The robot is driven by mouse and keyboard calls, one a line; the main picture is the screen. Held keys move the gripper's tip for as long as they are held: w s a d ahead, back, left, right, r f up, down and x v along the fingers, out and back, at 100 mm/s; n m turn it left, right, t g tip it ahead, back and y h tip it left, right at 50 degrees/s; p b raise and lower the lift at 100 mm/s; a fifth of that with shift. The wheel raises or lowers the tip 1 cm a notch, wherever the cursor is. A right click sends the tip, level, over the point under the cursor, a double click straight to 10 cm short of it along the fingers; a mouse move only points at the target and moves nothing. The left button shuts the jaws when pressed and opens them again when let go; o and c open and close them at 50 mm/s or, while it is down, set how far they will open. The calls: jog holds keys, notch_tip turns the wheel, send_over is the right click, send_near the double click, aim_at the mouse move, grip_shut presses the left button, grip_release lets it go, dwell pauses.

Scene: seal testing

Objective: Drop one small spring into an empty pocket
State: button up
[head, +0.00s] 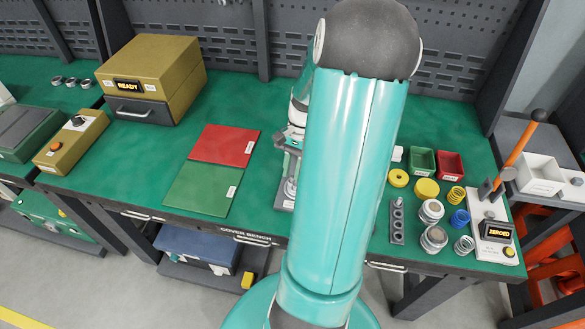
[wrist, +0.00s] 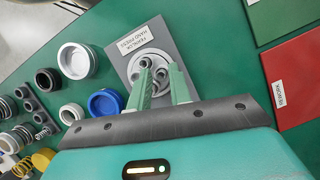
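In the wrist view my gripper (wrist: 160,68) points down over a round grey fixture (wrist: 132,70) with several round pockets, on a plate labelled FERNLOK HAND PRESS. Its two green fingers stand apart, with a gap between the tips. A small grey round shape shows in the gap; I cannot tell whether it is a spring or a pocket. The fingers hide part of the fixture. A dark strip (wrist: 36,104) with small springs and holes lies at the left; it also shows in the head view (head: 397,236).
A blue cup (wrist: 104,102) and white rings stand left of the fixture. Larger springs, such as the yellow spring (head: 456,195), lie near the gauge (head: 494,237) on the right. A red panel (head: 224,146) and green panel (head: 203,188) lie flat left of the press.

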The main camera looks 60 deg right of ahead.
dwell(0.4)
jog(key=shift+r, duration=1.75)
jog(key=o, duration=0.6)
jog(key=shift+c, duration=0.2)
jog(key=shift+r, duration=1.5)
